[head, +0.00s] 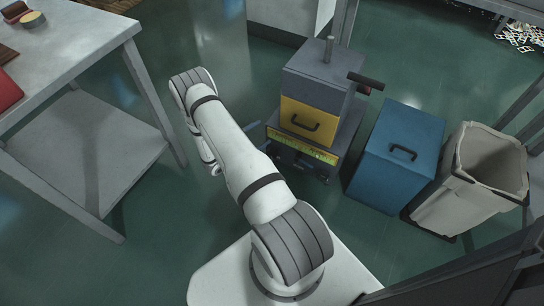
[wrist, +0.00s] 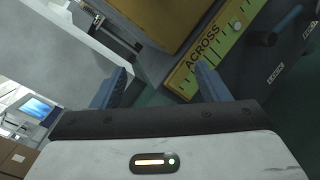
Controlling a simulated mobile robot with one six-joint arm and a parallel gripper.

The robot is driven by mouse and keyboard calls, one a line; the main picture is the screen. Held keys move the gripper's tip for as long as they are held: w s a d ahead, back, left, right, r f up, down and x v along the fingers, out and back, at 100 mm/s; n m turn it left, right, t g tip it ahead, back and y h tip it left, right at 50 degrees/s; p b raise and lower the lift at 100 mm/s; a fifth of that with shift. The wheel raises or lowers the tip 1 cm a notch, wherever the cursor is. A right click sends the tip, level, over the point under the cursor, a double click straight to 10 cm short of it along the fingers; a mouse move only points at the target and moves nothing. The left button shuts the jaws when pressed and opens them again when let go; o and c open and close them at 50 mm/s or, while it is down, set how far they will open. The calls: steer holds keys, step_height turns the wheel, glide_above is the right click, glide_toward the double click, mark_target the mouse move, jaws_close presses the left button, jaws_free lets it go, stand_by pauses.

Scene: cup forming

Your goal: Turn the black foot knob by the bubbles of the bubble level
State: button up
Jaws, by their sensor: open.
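The machine (head: 318,75) has a grey top, a yellow front panel (head: 308,115) with a black handle, and a yellow-green level strip (head: 303,147) low on its front. In the wrist view the level strip (wrist: 192,68) is marked "ACROSS", with pale round bubble spots (wrist: 236,25) near its upper right end. I cannot pick out the black foot knob with certainty; the machine's lower front is partly hidden by my arm. My gripper (wrist: 162,72) is open and empty, its blue fingers apart, the right one in front of the strip. The head view hides it behind my arm.
A blue box (head: 398,155) and a beige bin (head: 475,180) stand right of the machine. A grey table (head: 80,40) stands at the left, with open green floor between.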

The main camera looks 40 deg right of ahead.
mark_target(270, 155)
steer(key=s+a+f+n+t+y+b, duration=0.1)
steer(key=s+f+n+t, duration=0.15)
steer(key=f, duration=0.65)
steer(key=s+a+f+n+t+b, duration=0.15)
steer(key=f+t, duration=0.25)
steer(key=f, duration=0.4)
steer(key=x, duration=0.2)
steer(key=b+x, duration=0.1)
steer(key=x, duration=0.5)
steer(key=shift+w+d+f+b, duration=0.15)
steer(key=shift+w+f+b, duration=0.05)
steer(key=shift+f+b, duration=0.15)
steer(key=shift+r, duration=0.1)
steer(key=shift+c, duration=0.2)
steer(key=c, duration=0.9)
steer(key=shift+d, duration=0.3)
steer(key=shift+c, duration=0.3)
steer(key=shift+a+n, duration=0.35)
steer(key=shift+n, duration=0.15)
